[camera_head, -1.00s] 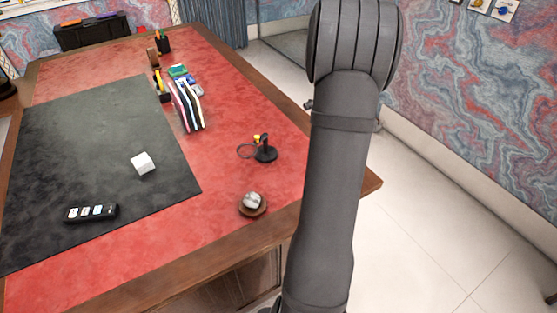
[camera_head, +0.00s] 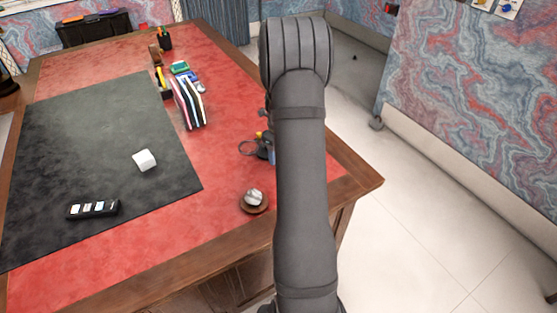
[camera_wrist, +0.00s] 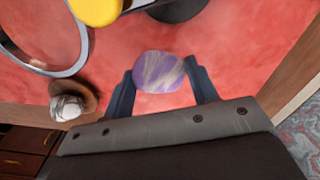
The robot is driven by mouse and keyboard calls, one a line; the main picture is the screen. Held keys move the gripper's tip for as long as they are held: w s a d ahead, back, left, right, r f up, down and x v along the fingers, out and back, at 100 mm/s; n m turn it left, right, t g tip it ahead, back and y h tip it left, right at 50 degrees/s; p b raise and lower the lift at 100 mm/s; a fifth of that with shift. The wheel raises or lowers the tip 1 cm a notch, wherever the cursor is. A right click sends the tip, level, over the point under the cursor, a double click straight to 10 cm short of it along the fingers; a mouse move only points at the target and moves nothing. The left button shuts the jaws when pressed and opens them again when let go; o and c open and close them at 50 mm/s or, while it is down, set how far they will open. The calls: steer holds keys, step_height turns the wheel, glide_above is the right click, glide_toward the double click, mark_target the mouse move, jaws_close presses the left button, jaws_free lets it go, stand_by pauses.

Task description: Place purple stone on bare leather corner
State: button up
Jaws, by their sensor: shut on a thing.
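The purple stone (camera_wrist: 158,72), rounded with pale streaks, sits between the two fingers of my gripper (camera_wrist: 161,69) in the wrist view. My gripper is shut on it, over red leather (camera_wrist: 235,60). Whether the stone touches the leather is unclear. In the head view my arm hides the gripper and stone. The red leather corner (camera_head: 330,167) near the desk's right end shows partly, just right of my arm.
A grey-white stone on a round wooden dish (camera_head: 254,207) lies left of my arm. A magnifier (camera_head: 248,148) and a dark stand are close by, the stand partly hidden. A white cube (camera_head: 144,160) and a black tray (camera_head: 93,209) lie on the dark mat (camera_head: 70,130).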

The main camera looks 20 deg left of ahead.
steer(key=shift+f, duration=1.85)
steer(key=shift+f, duration=0.1)
steer(key=o, duration=1)
steer(key=shift+o, duration=0.2)
step_height(320, 180, up, 12)
steer(key=shift+r, duration=0.1)
steer(key=shift+f, duration=4.15)
